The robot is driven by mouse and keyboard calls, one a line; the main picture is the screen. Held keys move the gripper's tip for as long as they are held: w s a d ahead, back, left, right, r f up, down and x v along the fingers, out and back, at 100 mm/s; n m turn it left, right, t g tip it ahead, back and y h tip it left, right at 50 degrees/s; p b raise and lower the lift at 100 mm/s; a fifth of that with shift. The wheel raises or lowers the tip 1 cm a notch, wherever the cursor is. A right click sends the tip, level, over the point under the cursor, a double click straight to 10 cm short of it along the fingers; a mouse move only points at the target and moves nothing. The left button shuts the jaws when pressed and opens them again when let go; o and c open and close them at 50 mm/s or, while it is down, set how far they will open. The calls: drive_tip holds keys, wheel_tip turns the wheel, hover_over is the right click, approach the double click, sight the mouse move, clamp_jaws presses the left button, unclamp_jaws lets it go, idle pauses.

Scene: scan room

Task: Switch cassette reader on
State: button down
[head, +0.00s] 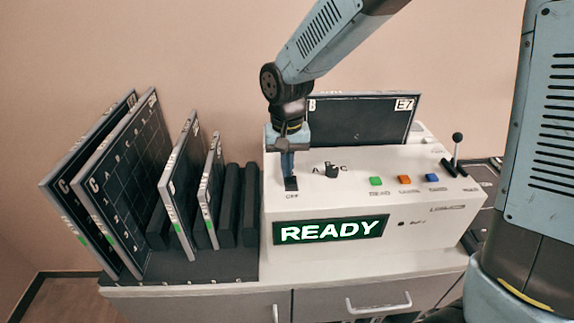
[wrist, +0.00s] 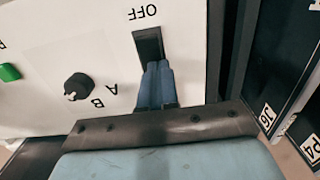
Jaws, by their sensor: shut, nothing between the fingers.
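The cassette reader (head: 350,205) is a white box on a cabinet. Its green display (head: 331,229) reads READY. A black power switch (head: 291,184) marked OFF sits at the left of its top panel. My gripper (head: 289,174) is shut and points down at this switch, with nothing between its fingers. In the wrist view, the blue fingertips (wrist: 156,72) are over one end of the black switch slot (wrist: 149,43), and hide that end. I cannot tell whether they touch it. The OFF label is at the slot's other end.
A black selector knob (head: 331,170) marked A, B, C is right of the switch. Green, orange and blue buttons (head: 404,180) and a lever (head: 456,148) are farther right. Dark cassettes (head: 125,185) stand in a rack at left. A dark panel (head: 360,120) stands behind.

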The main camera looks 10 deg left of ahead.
drive_tip(key=shift+s+d+r, duration=0.1)
drive_tip(key=shift+s+r, duration=0.2)
drive_tip(key=shift+s, duration=0.25)
wheel_tip(320, 180, up, 14)
drive_tip(key=w, duration=0.2)
drive_tip(key=shift+w+a+f, duration=0.15)
drive_tip(key=shift+w+a, duration=0.15)
drive_tip(key=shift+w, duration=0.05)
drive_tip(key=s+d+r+m+t, duration=0.1)
drive_tip(key=s+d+r+t, duration=0.15)
drive_tip(key=d, duration=0.75)
drive_tip(key=s+d+r+t, duration=0.1)
drive_tip(key=d+r, duration=0.2)
drive_tip(key=d, duration=0.7)
drive_tip(key=s+d+f+m+t, duration=0.1)
drive_tip(key=s+d+t, duration=0.1)
drive_tip(key=s+d, duration=0.7)
drive_tip(key=d, duration=0.3)
drive_tip(key=shift+d+f+m, duration=0.25)
drive_tip(key=shift+d+m, duration=0.05)
drive_tip(key=shift+d, duration=0.1)
